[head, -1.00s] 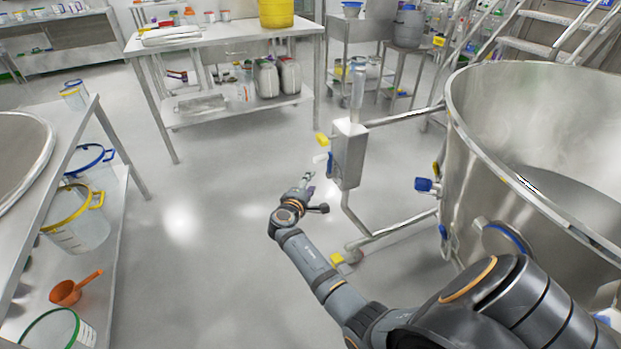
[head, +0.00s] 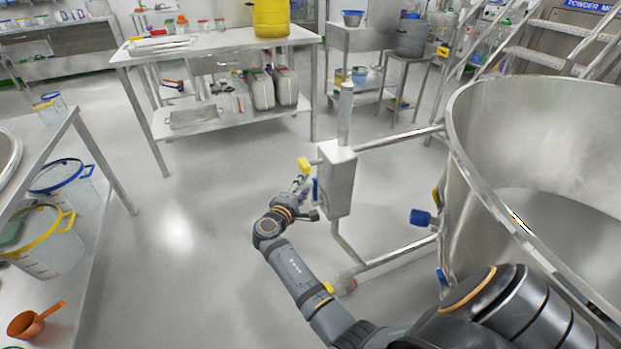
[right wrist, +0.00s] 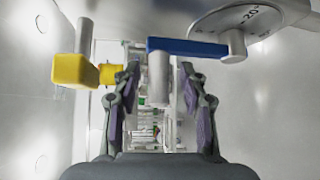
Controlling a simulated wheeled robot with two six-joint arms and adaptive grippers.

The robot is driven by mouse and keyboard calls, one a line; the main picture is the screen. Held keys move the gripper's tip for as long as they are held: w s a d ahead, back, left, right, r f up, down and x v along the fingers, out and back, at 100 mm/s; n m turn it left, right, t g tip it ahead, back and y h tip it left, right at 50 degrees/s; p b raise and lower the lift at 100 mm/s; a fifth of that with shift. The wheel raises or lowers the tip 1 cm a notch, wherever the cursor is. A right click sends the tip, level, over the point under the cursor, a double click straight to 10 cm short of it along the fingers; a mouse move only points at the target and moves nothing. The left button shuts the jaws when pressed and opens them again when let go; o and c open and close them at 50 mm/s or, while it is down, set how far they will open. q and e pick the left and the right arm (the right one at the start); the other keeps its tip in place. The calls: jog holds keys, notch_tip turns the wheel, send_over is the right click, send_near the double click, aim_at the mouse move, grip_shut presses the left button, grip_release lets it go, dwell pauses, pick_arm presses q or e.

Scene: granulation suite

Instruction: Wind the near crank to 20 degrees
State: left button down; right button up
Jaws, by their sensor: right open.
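A crank with a blue arm (right wrist: 187,47) and a grey cylindrical handle (right wrist: 158,80) shows in the right wrist view. Its arm runs right to a hub below a round dial (right wrist: 232,20) marked 20. My right gripper (right wrist: 160,72) is open, with one finger on each side of the handle; I cannot tell whether either touches it. In the head view the blue arm (head: 316,191) is on the side of a metal box (head: 337,182), and my right gripper (head: 302,184) is beside it. My left gripper is not in view.
A second crank with a yellow arm (right wrist: 75,70) is left of the fingers; it also shows in the head view (head: 304,164). Pipes join the box to a large steel vessel (head: 470,190). A shelved bench (head: 95,240) stands left, with clear floor between.

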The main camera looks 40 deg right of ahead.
jog(key=shift+w+d, duration=0.15)
jog(key=shift+d, duration=0.05)
jog(key=shift+c, duration=0.5)
grip_shut()
